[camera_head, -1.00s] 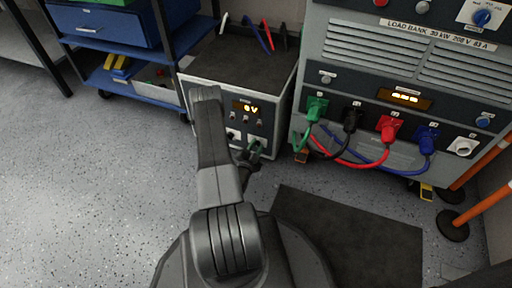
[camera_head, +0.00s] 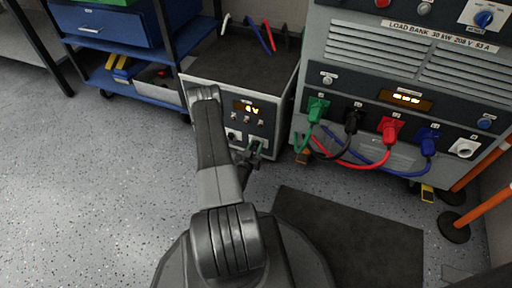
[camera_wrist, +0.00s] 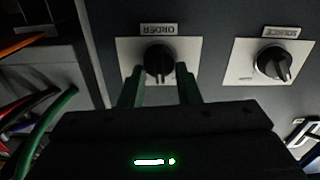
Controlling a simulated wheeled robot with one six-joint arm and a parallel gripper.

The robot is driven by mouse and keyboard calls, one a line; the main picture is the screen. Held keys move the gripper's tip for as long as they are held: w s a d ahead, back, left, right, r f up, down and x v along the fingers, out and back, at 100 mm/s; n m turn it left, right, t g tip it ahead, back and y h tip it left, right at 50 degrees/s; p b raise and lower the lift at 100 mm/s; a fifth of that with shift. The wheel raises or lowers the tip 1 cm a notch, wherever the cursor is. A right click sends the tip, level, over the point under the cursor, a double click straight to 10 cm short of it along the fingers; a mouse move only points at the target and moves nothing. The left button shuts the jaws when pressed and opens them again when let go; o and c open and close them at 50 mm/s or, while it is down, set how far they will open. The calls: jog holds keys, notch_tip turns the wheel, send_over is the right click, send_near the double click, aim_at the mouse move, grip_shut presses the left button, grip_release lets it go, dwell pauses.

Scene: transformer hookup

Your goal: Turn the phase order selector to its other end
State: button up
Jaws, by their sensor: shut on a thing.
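The phase order selector (camera_wrist: 158,58) is a black round knob on a white plate under a label reading ORDER, which appears upside down in the wrist view. My gripper (camera_wrist: 161,78) has its two greenish fingers on either side of this knob and is shut on it. In the head view my gripper (camera_head: 246,160) is at the lower front of the grey box (camera_head: 204,98) with the lit display. The fingers partly cover the knob's lower plate, and its exact pointer angle is hard to read.
A second knob labelled SOURCE (camera_wrist: 273,64) sits to the right in the wrist view. The load bank (camera_head: 345,70) stands right of the box, with green, black, red and blue cables (camera_head: 345,158) plugged in. A blue cart (camera_head: 150,90) stands left. Grey floor in front is open.

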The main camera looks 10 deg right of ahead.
jog(key=n, duration=0.7)
jog(key=shift+w+a+f, duration=0.15)
jog(key=shift+w+a, duration=0.05)
jog(key=shift+a, duration=0.05)
dwell(0.5)
jog(key=o, duration=1)
jog(key=shift+c, duration=0.2)
jog(key=shift+s+a, duration=0.1)
